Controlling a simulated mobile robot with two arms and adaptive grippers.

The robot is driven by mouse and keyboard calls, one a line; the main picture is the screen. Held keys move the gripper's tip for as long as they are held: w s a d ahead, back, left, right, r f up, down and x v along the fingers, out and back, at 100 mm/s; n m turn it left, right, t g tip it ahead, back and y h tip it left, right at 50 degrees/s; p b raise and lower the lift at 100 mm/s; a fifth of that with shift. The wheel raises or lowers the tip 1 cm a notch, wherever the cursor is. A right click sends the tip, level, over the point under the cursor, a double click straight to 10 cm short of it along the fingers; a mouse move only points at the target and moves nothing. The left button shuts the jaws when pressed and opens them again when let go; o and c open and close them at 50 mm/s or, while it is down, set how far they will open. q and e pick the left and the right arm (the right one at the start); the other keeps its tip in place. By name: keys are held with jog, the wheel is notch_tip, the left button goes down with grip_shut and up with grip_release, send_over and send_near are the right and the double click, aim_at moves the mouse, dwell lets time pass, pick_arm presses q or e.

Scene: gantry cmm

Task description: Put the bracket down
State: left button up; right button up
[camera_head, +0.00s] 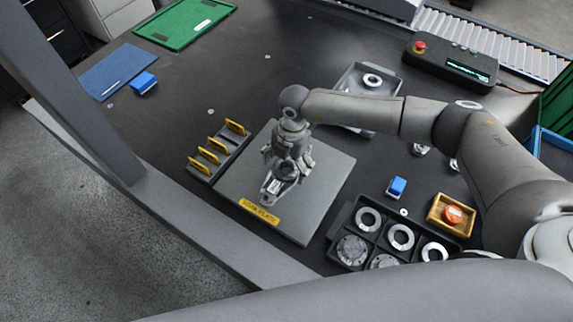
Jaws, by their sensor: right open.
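The bracket (270,190) is a small grey metal piece on the square grey work plate (323,180), near the plate's yellow label (258,213). My right gripper (283,173) points down at the bracket, with its open fingers around or just above the bracket's far end. The fingers hide part of the bracket, and I cannot tell whether they touch it. The near end of the bracket shows clear of the fingers. My left gripper is not in view.
A rack with yellow-topped slots (217,152) stands left of the plate. A compartment tray of metal rings (334,226), a blue block (397,187) and a wooden box with an orange-red piece (451,214) lie to the right. A grey tray (350,78) is behind my right arm.

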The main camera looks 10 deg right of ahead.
notch_tip(320, 180, up, 11)
jog(key=d+b, duration=0.1)
jog(key=shift+w+r, duration=0.15)
jog(key=shift+w, duration=0.1)
jog(key=shift+s, duration=0.1)
dwell(0.4)
